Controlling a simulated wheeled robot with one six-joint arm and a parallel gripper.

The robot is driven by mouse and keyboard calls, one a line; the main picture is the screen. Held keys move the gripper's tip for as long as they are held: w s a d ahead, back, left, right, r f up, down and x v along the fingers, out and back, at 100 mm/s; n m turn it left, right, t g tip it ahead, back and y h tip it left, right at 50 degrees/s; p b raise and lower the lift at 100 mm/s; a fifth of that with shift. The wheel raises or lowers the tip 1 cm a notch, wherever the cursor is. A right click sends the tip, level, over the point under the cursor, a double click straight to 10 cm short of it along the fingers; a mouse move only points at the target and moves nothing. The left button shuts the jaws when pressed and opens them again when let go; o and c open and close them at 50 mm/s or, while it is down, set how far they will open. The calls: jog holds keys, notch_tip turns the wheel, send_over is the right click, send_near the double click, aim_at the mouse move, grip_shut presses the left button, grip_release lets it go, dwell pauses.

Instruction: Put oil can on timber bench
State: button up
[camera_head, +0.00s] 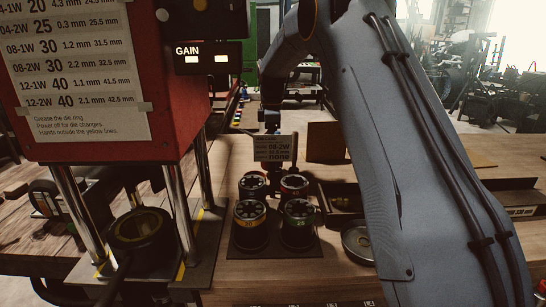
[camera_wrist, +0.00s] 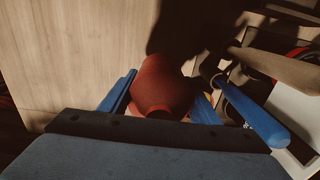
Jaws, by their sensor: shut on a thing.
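My gripper (camera_wrist: 160,92) shows in the wrist view, its blue fingers shut on a rounded red body, which I take to be the oil can (camera_wrist: 164,84). Its lower part is hidden by the gripper's own dark and blue housing. A pale wooden surface (camera_wrist: 60,65) lies beyond it at the left; I cannot tell whether the can touches it. In the head view my arm crosses the right half, and I cannot make out the can. Wooden worktops show there, a planked one (camera_head: 22,222) at left and a smoother one (camera_head: 480,150) at right; I cannot tell which is the timber bench.
The red crimper (camera_head: 172,115) on metal posts stands at left in the head view. Several die cups (camera_head: 250,225) stand on a dark mat beside a round metal dish (camera_head: 357,240). In the wrist view, a blue-handled tool (camera_wrist: 255,115) lies close on the right.

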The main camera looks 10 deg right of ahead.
jog(key=shift+f+p, duration=0.35)
jog(key=shift+f, duration=1.05)
jog(key=shift+f, duration=0.1)
jog(key=o, duration=1.7)
notch_tip(320, 180, up, 12)
jog(key=b, duration=0.3)
jog(key=shift+r, duration=0.2)
